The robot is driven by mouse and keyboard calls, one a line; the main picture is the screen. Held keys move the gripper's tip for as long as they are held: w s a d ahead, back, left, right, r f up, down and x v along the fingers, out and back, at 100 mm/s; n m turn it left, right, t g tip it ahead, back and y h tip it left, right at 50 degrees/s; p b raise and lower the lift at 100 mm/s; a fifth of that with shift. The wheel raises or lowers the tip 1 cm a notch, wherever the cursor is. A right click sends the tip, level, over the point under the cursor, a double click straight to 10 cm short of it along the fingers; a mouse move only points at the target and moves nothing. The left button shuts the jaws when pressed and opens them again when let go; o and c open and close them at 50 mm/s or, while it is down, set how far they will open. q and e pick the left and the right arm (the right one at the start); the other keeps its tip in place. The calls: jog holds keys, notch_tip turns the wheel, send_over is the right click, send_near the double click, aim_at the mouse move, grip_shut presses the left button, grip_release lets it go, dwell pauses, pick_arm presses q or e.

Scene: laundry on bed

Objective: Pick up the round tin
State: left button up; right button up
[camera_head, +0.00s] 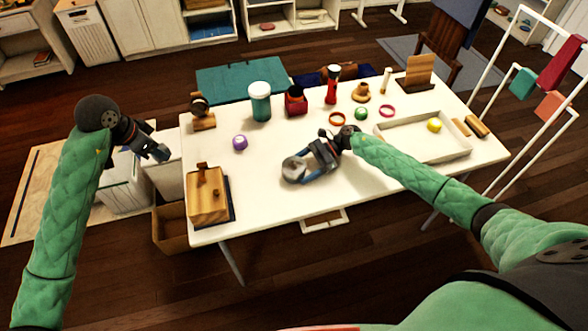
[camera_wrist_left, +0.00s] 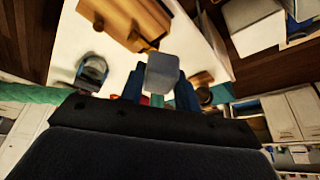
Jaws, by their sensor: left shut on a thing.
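A round silvery tin (camera_head: 294,168) is on the white table at its front middle, at the fingertips of my right gripper (camera_head: 306,172). Whether those fingers grip the tin or only stand around it, I cannot tell. My left gripper (camera_head: 157,151) is off the table's left edge, away from the tin. In the left wrist view, my left gripper (camera_wrist_left: 159,90) is shut on a small grey block-like thing (camera_wrist_left: 163,72) between its blue fingers. The right gripper shows there too (camera_wrist_left: 92,72), blurred and small.
A wooden box (camera_head: 207,196) stands at the table's (camera_head: 270,215) front left corner. A purple round thing (camera_head: 240,142), teal jar (camera_head: 260,102) and red-black pepper mill (camera_head: 332,86) stand farther back. A white tray (camera_head: 425,147) with a yellow ball (camera_head: 435,125) is at the right.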

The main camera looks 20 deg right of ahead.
aim_at(302, 162)
jog(key=shift+r, duration=0.1)
jog(key=c, duration=0.5)
pick_arm(q)
jog(key=shift+f, duration=0.1)
jog(key=shift+f+b, duration=0.2)
jog(key=shift+b, duration=0.1)
pick_arm(e)
jog(key=shift+r, duration=0.35)
pick_arm(q)
notch_tip(302, 162, down, 3)
jog(key=b, duration=0.3)
jog(key=shift+f, duration=0.1)
pick_arm(e)
notch_tip(302, 162, up, 8)
pick_arm(q)
jog(key=shift+f, duration=0.1)
pick_arm(e)
jog(key=shift+r, duration=0.65)
pick_arm(q)
jog(key=shift+f+b, duration=0.15)
jog(key=shift+b, duration=0.2)
pick_arm(e)
jog(key=shift+f, duration=0.15)
